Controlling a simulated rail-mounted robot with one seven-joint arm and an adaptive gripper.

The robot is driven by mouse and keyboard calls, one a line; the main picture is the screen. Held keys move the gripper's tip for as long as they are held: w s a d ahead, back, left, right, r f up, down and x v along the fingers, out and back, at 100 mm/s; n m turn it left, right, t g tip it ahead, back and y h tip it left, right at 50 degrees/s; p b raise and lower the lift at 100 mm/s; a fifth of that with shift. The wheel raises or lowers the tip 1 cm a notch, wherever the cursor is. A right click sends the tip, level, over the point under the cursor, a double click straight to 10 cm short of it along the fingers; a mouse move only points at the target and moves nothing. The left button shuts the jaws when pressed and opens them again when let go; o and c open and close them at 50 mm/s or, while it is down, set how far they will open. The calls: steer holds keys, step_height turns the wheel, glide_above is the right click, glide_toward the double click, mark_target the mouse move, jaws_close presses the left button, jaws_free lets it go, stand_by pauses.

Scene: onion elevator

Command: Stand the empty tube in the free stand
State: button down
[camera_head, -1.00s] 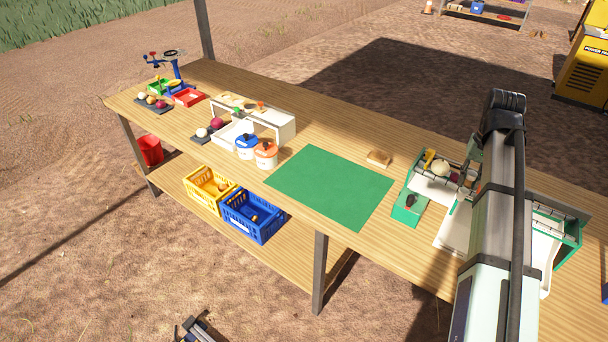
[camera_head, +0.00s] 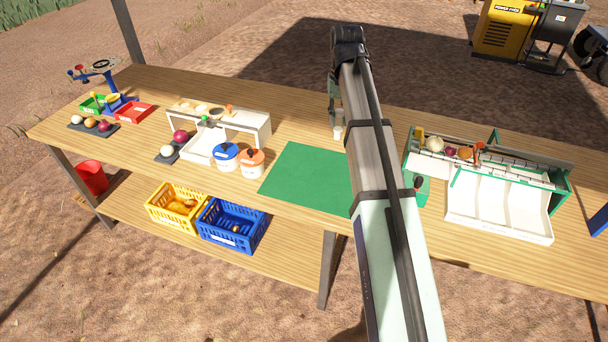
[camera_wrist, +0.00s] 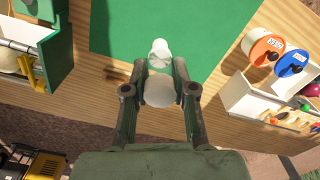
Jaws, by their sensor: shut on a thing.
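My gripper (camera_wrist: 160,95) is shut on a small white tube (camera_wrist: 159,88), held over the bench near the green mat's edge. The tube is seen nearly end-on in the wrist view. A narrower white round part (camera_wrist: 160,48) shows just beyond it; I cannot tell whether it belongs to the tube. In the head view my gripper (camera_head: 335,118) is at the mat's far edge, with the white tube (camera_head: 338,133) below it. I cannot make out the free stand; the arm hides part of the bench.
The green mat (camera_head: 300,175) looks clear where visible. Left of it are blue-lidded (camera_head: 225,156) and orange-lidded (camera_head: 251,163) tubs and a white chute unit (camera_head: 255,125). Right is a green-framed sorter (camera_head: 500,215) with onions. Yellow (camera_head: 165,215) and blue (camera_head: 215,240) crates sit below.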

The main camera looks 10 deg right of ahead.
mark_target(336, 139)
steer(key=shift+a+f, duration=0.25)
step_height(336, 139, down, 20)
steer(key=p, duration=0.4)
steer(key=shift+s+r, duration=0.1)
steer(key=shift+r, duration=0.15)
steer(key=shift+f, duration=0.1)
steer(key=c, duration=0.9)
jaws_free()
steer(key=shift+c, duration=0.2)
step_height(336, 139, up, 10)
steer(key=b, duration=0.2)
steer(key=shift+d+r+b, duration=0.1)
steer(key=shift+r+b, duration=0.1)
steer(key=shift+b, duration=0.2)
steer(key=shift+o, duration=0.5)
steer(key=shift+r, duration=0.95)
